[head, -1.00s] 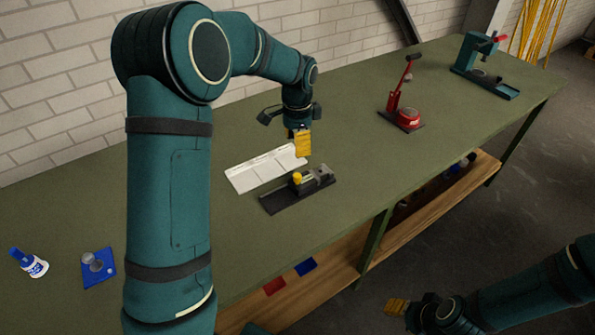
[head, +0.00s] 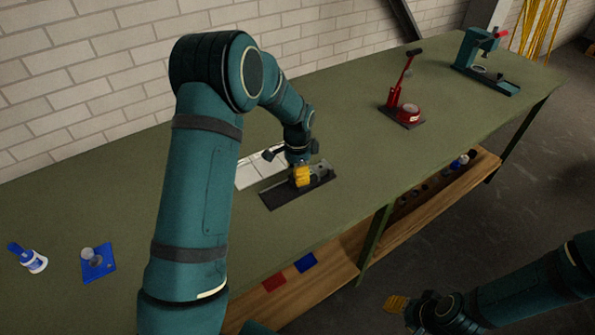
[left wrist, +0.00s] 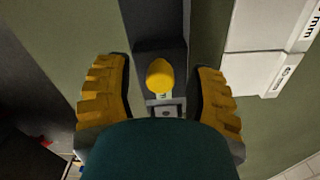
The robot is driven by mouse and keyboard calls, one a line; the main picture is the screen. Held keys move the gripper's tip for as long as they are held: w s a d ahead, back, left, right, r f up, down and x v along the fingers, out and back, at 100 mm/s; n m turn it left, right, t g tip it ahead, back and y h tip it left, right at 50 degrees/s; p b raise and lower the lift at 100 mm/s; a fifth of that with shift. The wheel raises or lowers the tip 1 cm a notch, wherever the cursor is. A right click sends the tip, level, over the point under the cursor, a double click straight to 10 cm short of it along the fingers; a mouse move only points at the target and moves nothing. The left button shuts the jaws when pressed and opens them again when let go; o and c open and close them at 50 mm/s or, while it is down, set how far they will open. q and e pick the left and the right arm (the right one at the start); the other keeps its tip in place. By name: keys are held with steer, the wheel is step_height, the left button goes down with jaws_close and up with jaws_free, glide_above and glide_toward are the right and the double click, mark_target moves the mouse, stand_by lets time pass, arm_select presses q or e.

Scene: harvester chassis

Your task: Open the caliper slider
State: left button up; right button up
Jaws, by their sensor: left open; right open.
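The caliper is a dark bench fixture (head: 284,197) on the green bench, with a grey block (head: 321,169) at its right end. In the left wrist view its yellow knob (left wrist: 160,77) stands between the two yellow fingers, with a gap on each side. My left gripper (head: 303,177) is over the fixture and covers the knob in the head view. It also shows in the left wrist view (left wrist: 162,95), open around the knob and holding nothing. My right gripper (head: 396,304) is at the lower right, off the bench in front, away from the caliper and open.
A white marked plate (head: 249,173) lies behind the caliper, partly hidden by my left arm. A red lever press (head: 404,112) and a teal press (head: 484,66) stand further right. The bench between is clear.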

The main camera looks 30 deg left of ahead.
arm_select(q)
jaws_close()
steer(key=shift+s+a, duration=0.5)
steer(key=shift+s, duration=0.3)
steer(key=shift+s+a, duration=0.45)
steer(key=shift+s, duration=0.35)
steer(key=shift+w, duration=0.1)
jaws_free()
step_height(320, 180, up, 12)
